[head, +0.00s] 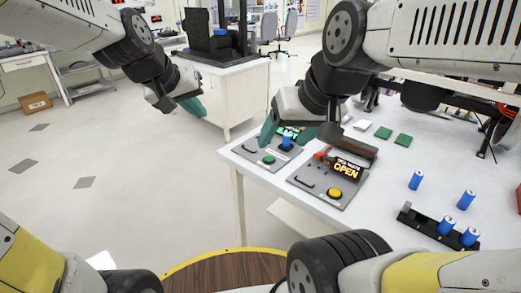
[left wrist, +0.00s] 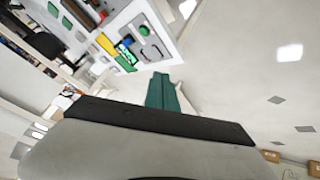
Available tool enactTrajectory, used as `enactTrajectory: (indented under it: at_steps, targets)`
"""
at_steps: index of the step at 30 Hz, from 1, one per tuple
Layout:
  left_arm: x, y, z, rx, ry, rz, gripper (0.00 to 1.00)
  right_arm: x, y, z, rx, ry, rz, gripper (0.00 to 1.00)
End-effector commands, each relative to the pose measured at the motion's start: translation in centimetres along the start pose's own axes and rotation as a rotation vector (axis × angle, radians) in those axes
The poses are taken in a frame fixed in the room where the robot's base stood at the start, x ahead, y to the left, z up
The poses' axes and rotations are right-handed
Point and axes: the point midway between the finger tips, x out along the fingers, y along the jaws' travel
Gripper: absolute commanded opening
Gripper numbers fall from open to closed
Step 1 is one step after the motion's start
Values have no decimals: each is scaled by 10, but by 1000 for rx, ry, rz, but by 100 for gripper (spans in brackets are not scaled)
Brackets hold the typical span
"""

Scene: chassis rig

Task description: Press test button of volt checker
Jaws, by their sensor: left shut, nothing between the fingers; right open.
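The volt checker, a grey plate (head: 250,152), lies at the table's left end. It has a round green button (head: 268,160), a blue cylinder (head: 286,143) and a lit green display partly hidden by my right gripper. In the left wrist view, the green button (left wrist: 144,30) and blue cylinder (left wrist: 127,42) show near the top. My left gripper (head: 194,107) is shut and empty, over the floor left of the table, apart from the checker. My right gripper (head: 284,134) is open, its teal fingers over the checker's far side; whether they touch anything is unclear.
A second grey plate (head: 308,182) with a yellow button (head: 334,193) and an "OPEN" display (head: 348,171) lies to the right. A blue battery (head: 416,180) stands near a black holder (head: 418,221) carrying more. Green squares (head: 384,132) lie behind. Floor at left is clear.

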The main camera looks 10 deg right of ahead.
Motion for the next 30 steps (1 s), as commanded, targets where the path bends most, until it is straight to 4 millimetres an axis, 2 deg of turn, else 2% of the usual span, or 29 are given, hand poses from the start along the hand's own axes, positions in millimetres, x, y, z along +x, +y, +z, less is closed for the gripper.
enactTrajectory:
  at_steps: [1, 5, 6, 9, 12, 15, 18, 21, 30]
  targets:
    - [28, 13, -12, -6, -7, 23, 0, 0, 0, 0, 0, 0, 0, 69]
    - [97, 46, -38, -42, 7, 75, 0, 0, 0, 0, 0, 0, 0, 69]
    - [119, 56, -43, -57, 11, 89, 0, 0, 0, 0, 0, 0, 0, 69]
    - [174, 78, -50, -96, 20, 113, 0, 0, 0, 0, 0, 0, 0, 69]
    - [223, 95, -48, -133, 25, 126, 0, 0, 0, 0, 0, 0, 0, 69]
    - [261, 107, -42, -165, 29, 129, 0, 0, 0, 0, 0, 0, 0, 69]
    - [285, 114, -37, -188, 33, 129, 0, 0, 0, 0, 0, 0, 0, 69]
    - [298, 116, -35, -200, 36, 127, 0, 0, 0, 0, 0, 0, 0, 69]
    - [300, 117, -34, -204, 37, 126, 0, 0, 0, 0, 0, 0, 0, 69]
